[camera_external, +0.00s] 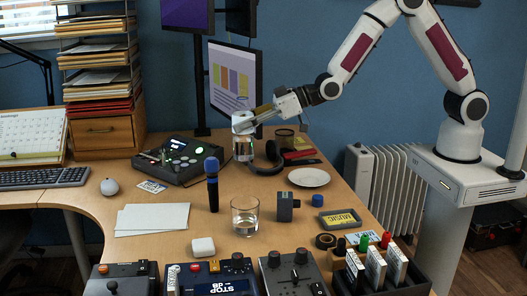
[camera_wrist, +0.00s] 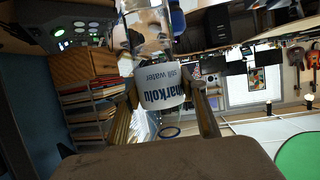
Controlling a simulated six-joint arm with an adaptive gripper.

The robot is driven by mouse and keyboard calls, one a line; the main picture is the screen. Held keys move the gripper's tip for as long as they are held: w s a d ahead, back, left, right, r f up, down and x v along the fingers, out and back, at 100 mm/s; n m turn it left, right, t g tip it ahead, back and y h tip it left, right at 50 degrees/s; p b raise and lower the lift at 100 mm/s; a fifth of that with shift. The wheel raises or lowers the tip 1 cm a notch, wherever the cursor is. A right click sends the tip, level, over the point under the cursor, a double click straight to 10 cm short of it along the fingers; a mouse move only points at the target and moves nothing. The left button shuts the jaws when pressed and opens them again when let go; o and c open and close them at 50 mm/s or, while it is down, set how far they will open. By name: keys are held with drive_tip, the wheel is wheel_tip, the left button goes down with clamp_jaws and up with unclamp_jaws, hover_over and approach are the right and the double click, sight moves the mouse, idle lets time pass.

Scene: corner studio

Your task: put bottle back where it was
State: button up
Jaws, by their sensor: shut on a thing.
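The bottle is clear with a white label reading "still water". In the external view the bottle (camera_external: 243,152) hangs below my gripper (camera_external: 243,121), over the back part of the desk, left of the dark headphones. My gripper is shut on it. In the wrist view the bottle's label (camera_wrist: 163,88) sits between the two fingers of my gripper (camera_wrist: 165,98), with the clear part beyond. The bottle looks roughly upright. I cannot tell whether its base touches the desk.
Headphones (camera_external: 268,160), a white plate (camera_external: 309,177) and a black control box (camera_external: 178,159) lie around the bottle. A monitor (camera_external: 234,83) stands behind. A microphone (camera_external: 212,185) and a glass (camera_external: 245,217) stand nearer the front. Some bare desk (camera_external: 255,187) lies between.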

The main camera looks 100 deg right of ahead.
sight(244, 155)
drive_tip(key=shift+d, duration=1.1)
drive_tip(key=shift+s+d+f, duration=0.1)
drive_tip(key=shift+f, duration=2.35)
drive_tip(key=shift+f, duration=3.15)
drive_tip(key=shift+f, duration=1.85)
drive_tip(key=shift+f, duration=0.15)
